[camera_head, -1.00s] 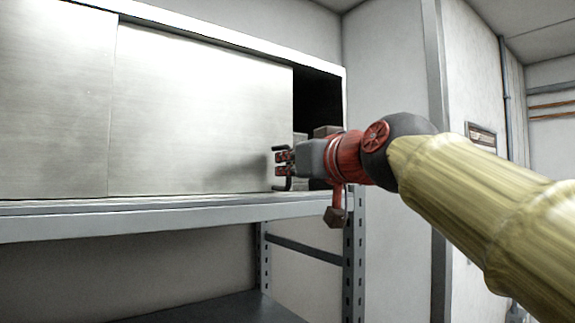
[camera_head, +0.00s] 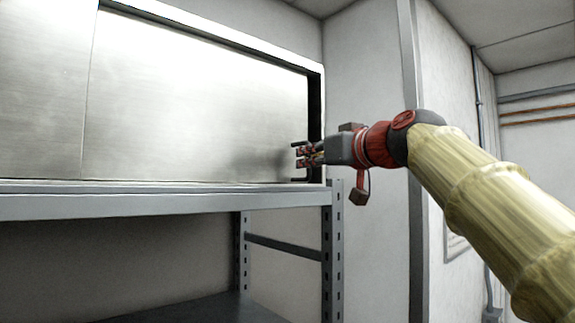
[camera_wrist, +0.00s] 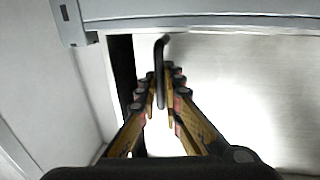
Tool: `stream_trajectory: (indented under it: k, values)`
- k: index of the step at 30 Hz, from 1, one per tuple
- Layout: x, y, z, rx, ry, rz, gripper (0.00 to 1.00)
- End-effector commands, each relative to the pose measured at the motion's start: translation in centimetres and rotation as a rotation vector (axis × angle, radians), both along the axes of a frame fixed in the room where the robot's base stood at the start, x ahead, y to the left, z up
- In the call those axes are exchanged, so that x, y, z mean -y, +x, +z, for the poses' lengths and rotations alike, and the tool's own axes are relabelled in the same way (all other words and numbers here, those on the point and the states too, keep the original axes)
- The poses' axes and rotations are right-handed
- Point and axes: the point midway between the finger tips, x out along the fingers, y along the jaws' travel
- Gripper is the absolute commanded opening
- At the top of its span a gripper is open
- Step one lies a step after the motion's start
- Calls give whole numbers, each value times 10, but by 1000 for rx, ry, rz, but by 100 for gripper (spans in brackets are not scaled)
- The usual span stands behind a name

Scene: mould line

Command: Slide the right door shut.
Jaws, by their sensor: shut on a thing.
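The right door (camera_head: 195,110) is a brushed metal sliding panel, also seen in the wrist view (camera_wrist: 250,90). It covers nearly all of the right side of the cabinet. A narrow dark gap (camera_head: 315,105) stands between its right edge and the cabinet's right frame; the gap also shows in the wrist view (camera_wrist: 126,75). My gripper (camera_head: 300,155) is at the door's lower right edge. In the wrist view its fingers (camera_wrist: 161,85) are closed around the dark bar handle (camera_wrist: 161,60). The handle is partly hidden by the fingers.
The left door panel (camera_head: 45,90) sits beside the right door. The cabinet stands on a grey metal shelf (camera_head: 150,203) with a slotted upright (camera_head: 333,250) at its right end. A pale wall (camera_head: 365,100) stands to the right of the cabinet.

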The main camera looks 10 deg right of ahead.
Motion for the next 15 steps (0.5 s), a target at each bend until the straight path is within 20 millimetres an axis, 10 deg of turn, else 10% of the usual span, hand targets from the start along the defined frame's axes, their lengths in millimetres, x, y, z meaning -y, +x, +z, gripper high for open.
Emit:
stream_trajectory:
  k: [15]
  values:
    - [27, 17, 2, 4, 1, -1, 0]
